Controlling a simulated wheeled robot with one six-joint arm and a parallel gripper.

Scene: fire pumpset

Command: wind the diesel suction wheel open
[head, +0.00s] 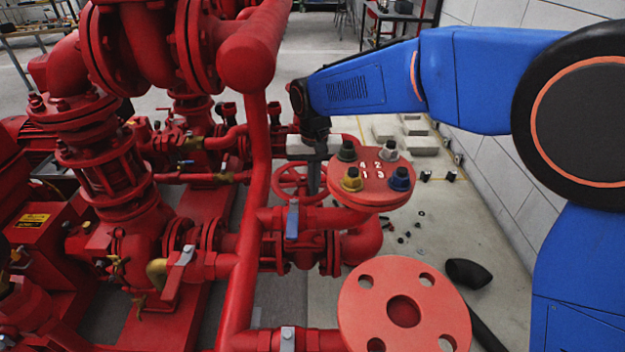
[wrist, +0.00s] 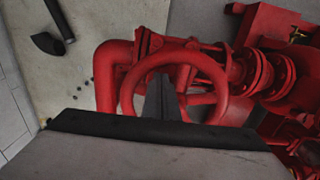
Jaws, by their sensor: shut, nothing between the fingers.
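A red handwheel (head: 283,178) stands near the middle of the head view, partly hidden behind my gripper and a round red flange plate. In the wrist view its rim (wrist: 128,92) is a large ring close ahead. I take it for the diesel suction wheel; no label on it is readable. My gripper (head: 314,184) points down at the wheel. In the wrist view my shut fingers (wrist: 161,88) appear inside the ring's outline, with nothing between them. I cannot tell whether they touch the rim or a spoke.
The red flange plate (head: 370,184) with coloured bolts, numbered 1 to 4, stands right of the wheel. A valve with a blue lever (head: 292,219) is just below it. A larger open flange (head: 403,305) is nearer. Red pipes crowd the left; small parts lie on the right floor.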

